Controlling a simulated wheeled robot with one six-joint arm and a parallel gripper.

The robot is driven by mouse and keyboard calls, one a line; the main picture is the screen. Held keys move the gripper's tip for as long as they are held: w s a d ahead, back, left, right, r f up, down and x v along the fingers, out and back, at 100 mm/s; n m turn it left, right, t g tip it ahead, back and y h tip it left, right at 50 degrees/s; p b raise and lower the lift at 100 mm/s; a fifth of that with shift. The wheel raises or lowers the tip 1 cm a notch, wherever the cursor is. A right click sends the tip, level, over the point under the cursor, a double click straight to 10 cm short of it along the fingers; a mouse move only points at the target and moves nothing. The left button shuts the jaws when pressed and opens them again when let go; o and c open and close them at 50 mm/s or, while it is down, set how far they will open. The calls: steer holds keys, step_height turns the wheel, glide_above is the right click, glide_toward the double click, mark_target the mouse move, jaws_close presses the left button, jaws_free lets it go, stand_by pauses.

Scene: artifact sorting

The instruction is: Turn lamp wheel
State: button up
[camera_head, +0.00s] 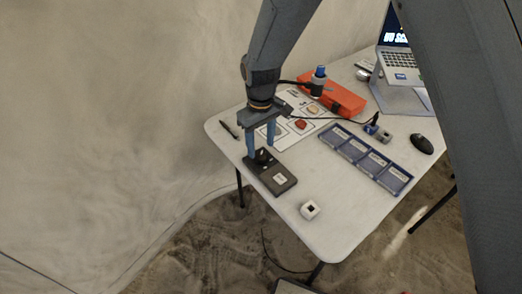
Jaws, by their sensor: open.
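A dark grey control box (278,181) with a pale label lies on the table near its left edge. A black wheel or knob (263,157) sits at its far end. My gripper (261,149) points down over that end, its two blue fingers apart, one on each side of the wheel. The fingertips are close to the wheel; I cannot tell whether they touch it. The fingers partly hide the wheel.
A white sheet with reddish pieces lies behind my gripper.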

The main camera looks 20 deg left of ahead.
mark_target(261, 155)
steer(key=shift+r+b, duration=0.4)
steer(key=shift+r, duration=1.8)
steer(key=w+d+r+m, duration=0.1)
steer(key=d+r+m, duration=0.2)
steer(key=d, duration=0.8)
steer(key=w+d+r+m, duration=0.1)
steer(key=d+r+m, duration=0.15)
steer(key=d, duration=0.85)
steer(key=s+d+r+m, duration=0.1)
steer(key=s+d+m, duration=0.2)
steer(key=d, duration=0.7)
steer(key=s+d+r+m+t, duration=0.1)
steer(key=s+d+m, duration=0.3)
steer(key=s+d, duration=0.4)
steer(key=shift+d, duration=0.95)
